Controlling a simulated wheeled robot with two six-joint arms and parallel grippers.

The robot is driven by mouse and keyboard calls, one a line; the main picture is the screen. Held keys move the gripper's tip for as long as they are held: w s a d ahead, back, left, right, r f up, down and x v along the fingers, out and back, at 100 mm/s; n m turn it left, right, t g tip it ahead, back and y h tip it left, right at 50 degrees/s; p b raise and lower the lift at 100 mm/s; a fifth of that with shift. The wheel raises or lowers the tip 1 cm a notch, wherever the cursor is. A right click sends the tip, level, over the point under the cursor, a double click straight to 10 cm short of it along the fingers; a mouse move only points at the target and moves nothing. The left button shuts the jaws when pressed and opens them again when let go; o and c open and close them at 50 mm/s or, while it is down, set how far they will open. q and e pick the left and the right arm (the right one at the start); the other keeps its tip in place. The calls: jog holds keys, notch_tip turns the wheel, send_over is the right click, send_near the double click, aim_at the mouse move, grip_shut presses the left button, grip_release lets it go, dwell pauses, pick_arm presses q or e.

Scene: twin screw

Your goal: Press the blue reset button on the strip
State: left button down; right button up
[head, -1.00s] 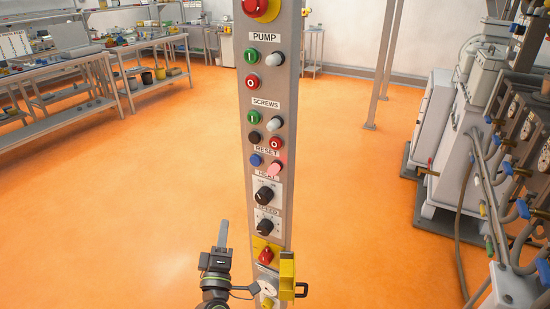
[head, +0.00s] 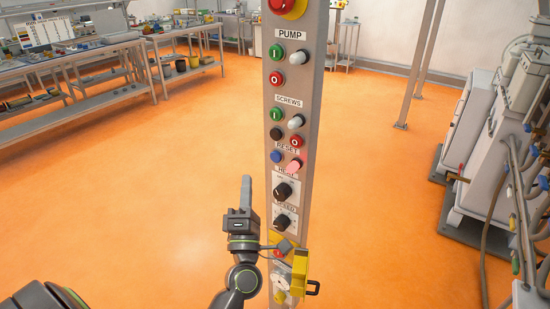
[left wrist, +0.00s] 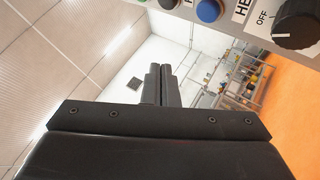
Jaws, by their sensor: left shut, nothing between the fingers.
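The grey control strip (head: 303,105) stands upright in the middle of the head view. The blue reset button (head: 276,156) sits at its left edge, beside the RESET label and left of a pink lamp (head: 294,165). The blue button also shows at the top of the left wrist view (left wrist: 209,10). My left gripper (head: 246,182) is shut and empty, pointing up, left of the strip and below the button's height, apart from it. Its closed fingers show in the left wrist view (left wrist: 159,84). My right gripper is not in view.
Close to the blue button are a black button (head: 276,133) above it and the black HEAT knob (head: 283,192) below it. A yellow switch housing (head: 299,270) juts out lower down, near my left wrist.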

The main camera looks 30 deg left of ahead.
pick_arm(q)
send_near(272, 153)
jog(key=shift+s+a+r+x, duration=0.1)
jog(key=shift+s+x, duration=0.05)
jog(key=shift+x, duration=0.7)
jog(key=shift+s+a+r+x, duration=0.1)
jog(key=shift+a+x, duration=0.05)
jog(key=shift+x, duration=0.75)
jog(key=shift+s+a+r+x, duration=0.1)
jog(key=shift+s+x, duration=0.05)
jog(key=shift+x, duration=0.7)
jog(key=shift+w, duration=0.1)
jog(key=shift+w, duration=0.3)
jog(key=shift+w, duration=0.45)
dwell(0.5)
jog(key=shift+s, duration=0.9)
jog(key=s, duration=0.5)
jog(key=shift+a+p, duration=0.2)
jog(key=shift+p, duration=0.15)
